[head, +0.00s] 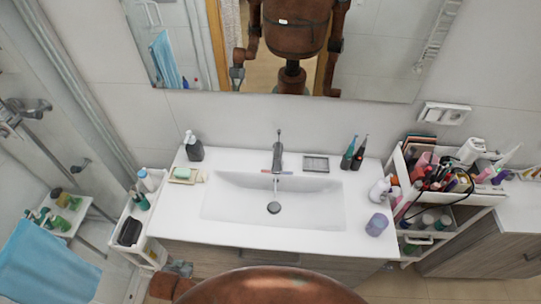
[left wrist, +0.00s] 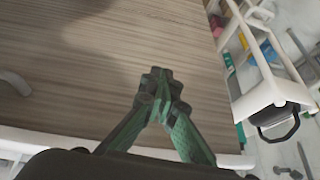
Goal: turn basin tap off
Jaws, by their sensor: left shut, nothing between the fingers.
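The basin tap (head: 278,155) stands upright at the back middle of the white basin (head: 225,205), with a thin lever pointing up. A faint thin stream seems to fall from its spout toward the dark round drain (head: 273,207). My left gripper (head: 180,268) is low at the front left, below the counter's front edge and well away from the tap. In the left wrist view it (left wrist: 160,82) is shut and empty, in front of a wood-grain cabinet front (left wrist: 80,70). My right gripper is not in view.
A white side cart (head: 150,250) with bottles stands left of the counter, close to my left gripper. A crowded cosmetics cart (head: 400,185) stands at the right. A soap dispenser (head: 193,147), soap dish (head: 185,175) and bottles (head: 359,153) flank the tap.

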